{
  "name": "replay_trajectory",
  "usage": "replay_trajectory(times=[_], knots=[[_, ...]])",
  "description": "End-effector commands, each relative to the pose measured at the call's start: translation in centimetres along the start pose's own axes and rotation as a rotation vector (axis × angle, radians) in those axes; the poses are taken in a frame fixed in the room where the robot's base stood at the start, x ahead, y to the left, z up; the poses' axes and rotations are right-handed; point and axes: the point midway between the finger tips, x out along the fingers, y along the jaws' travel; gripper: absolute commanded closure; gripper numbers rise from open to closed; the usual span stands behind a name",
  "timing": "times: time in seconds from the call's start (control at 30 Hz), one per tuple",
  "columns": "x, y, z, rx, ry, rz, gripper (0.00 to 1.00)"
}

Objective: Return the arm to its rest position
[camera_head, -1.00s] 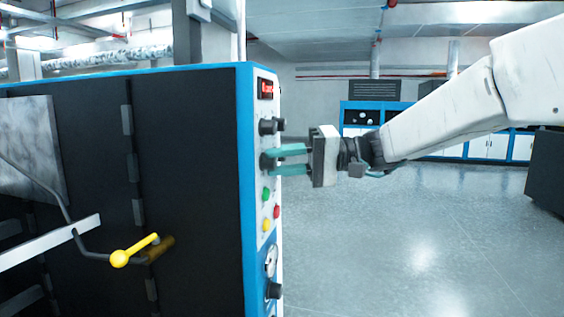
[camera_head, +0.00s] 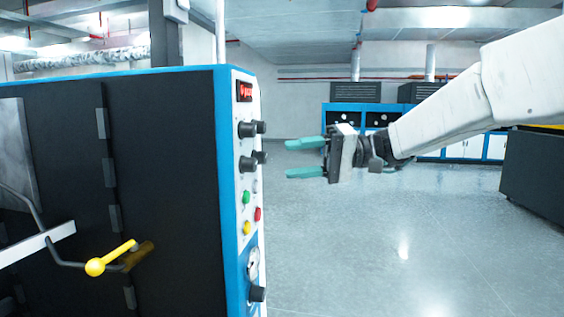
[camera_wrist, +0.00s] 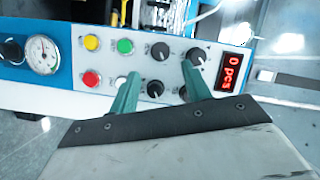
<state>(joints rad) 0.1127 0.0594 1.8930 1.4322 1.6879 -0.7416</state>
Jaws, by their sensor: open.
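My gripper (camera_head: 306,158) is open and empty, with two teal fingers pointing left toward the machine's control panel (camera_head: 239,180). A gap of bare floor shows between the fingertips and the panel in the head view. My arm reaches in from the right. In the wrist view, my gripper (camera_wrist: 160,82) faces the panel (camera_wrist: 108,65), which has yellow, green, red and white buttons, several black knobs, a round gauge (camera_wrist: 41,54) and a red display (camera_wrist: 230,72). The fingers cover small parts of the panel there.
The black and blue machine (camera_head: 165,190) fills the left side, with a yellow-handled lever (camera_head: 112,257) sticking out in front. A dark cabinet (camera_head: 545,175) stands at the right. Blue and white cabinets (camera_head: 470,147) line the back. The grey floor (camera_head: 400,240) between is clear.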

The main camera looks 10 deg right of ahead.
Motion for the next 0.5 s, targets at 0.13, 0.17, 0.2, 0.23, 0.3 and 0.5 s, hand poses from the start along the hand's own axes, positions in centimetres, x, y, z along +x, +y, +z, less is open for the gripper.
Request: replay_trajectory(times=[0.13,0.17,0.2,0.23,0.3,0.5], knots=[[-0.4,0.0,0.0,0.0,0.0,0.0,0.52],[-0.4,0.0,0.0,0.0,0.0,0.0,0.52],[-0.4,0.0,0.0,0.0,-0.001,0.0,0.52],[-0.4,0.0,0.0,0.0,-0.001,0.0,0.52],[-0.3,0.0,0.0,0.0,-0.001,0.0,0.52],[-0.3,2.2,0.8,0.129,-0.015,0.081,0.52]])
